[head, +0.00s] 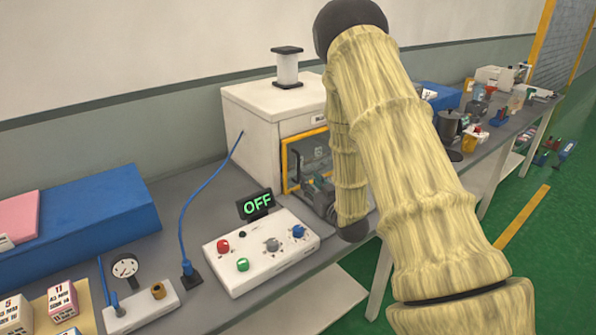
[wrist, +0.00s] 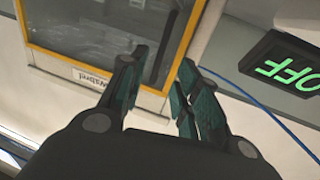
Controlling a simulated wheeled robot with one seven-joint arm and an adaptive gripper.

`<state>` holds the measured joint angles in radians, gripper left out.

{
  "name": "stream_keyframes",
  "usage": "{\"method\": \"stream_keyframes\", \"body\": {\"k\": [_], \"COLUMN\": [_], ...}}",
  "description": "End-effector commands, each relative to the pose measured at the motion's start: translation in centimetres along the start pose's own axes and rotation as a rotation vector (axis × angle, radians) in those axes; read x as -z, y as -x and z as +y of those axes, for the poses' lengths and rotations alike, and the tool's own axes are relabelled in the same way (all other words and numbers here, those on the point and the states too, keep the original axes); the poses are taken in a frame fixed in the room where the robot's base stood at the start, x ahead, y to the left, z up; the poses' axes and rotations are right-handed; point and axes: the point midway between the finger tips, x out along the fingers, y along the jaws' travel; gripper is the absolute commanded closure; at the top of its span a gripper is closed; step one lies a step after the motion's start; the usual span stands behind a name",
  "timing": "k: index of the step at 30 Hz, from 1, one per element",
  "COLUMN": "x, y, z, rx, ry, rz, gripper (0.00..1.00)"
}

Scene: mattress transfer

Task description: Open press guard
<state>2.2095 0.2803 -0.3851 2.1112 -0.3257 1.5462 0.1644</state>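The press guard (head: 291,165) is a clear panel in a yellow frame on the front of a white press box (head: 255,120). It looks closed, and my arm hides its right part. In the wrist view the guard (wrist: 90,38) fills the upper left, upside down, with dark shapes behind the pane. In the head view my arm mostly hides the gripper.
A white control box (head: 262,255) with coloured knobs and a green OFF display (head: 257,203) stands left of the press. A blue cable (head: 205,185) runs beside it. A blue block (head: 95,215) and a gauge (head: 125,268) lie farther left. Clutter fills the bench at right.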

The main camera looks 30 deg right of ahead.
Motion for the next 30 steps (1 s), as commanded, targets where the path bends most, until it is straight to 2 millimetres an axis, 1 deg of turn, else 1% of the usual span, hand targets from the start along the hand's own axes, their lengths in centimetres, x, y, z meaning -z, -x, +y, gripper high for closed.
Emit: {"method": "stream_keyframes", "body": {"k": [1,9,15,21,30], "x": [0.3,0.2,0.2,0.1,0.0], "y": [-0.8,-5.2,-7.9,-9.3,-9.5], "z": [-0.1,-0.2,-0.2,-0.2,-0.2], "rx": [0.002,0.003,0.003,0.002,0.002], "ry": [0.001,0.002,0.001,0.001,0.0], "rz": [0.001,0.0,0.0,0.0,-0.001], "gripper": [0.68,0.68,0.68,0.68,0.68]}}
